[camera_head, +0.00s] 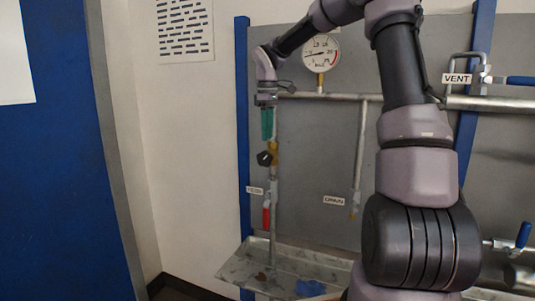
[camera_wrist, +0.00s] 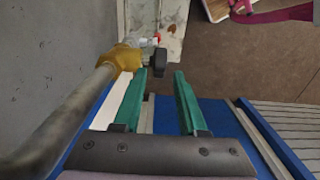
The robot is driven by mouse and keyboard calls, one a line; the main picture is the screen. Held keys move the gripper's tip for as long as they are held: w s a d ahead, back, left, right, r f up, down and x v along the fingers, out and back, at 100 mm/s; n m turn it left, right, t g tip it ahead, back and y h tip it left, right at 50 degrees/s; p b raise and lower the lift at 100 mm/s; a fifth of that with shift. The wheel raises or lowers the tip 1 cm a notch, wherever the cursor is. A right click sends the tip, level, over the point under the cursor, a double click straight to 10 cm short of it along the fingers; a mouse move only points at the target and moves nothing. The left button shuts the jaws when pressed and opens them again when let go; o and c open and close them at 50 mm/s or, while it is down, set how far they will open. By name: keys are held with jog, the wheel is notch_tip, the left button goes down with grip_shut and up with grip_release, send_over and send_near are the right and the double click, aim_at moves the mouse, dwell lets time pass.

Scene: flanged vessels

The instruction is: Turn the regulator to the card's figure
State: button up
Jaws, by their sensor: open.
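The regulator has a brass body (camera_head: 273,152) with a black knob (camera_head: 264,158) on the left-hand vertical pipe. In the wrist view its brass body (camera_wrist: 122,59) is at the upper left, and the black knob (camera_wrist: 158,64) shows just past and between the fingertips, nearer the left one. My gripper (camera_head: 267,138) points down, just above the knob in the head view. Its green fingers (camera_wrist: 160,74) are open with nothing between them. The round gauge (camera_head: 320,52) stands on the horizontal pipe; its needle points left, small figures hard to read. No card with a readable figure shows.
A red-handled valve (camera_head: 266,217) hangs below the regulator. A drain pipe (camera_head: 359,150) and a VENT label (camera_head: 456,79) are to the right. A metal tray (camera_head: 235,264) lies below. A printed notice (camera_head: 185,28) is on the wall. The horizontal pipe (camera_head: 340,97) runs close to my wrist.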

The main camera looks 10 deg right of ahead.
aim_at(268, 152)
notch_tip(268, 152, down, 7)
jog(key=shift+f, duration=0.15)
grip_shut()
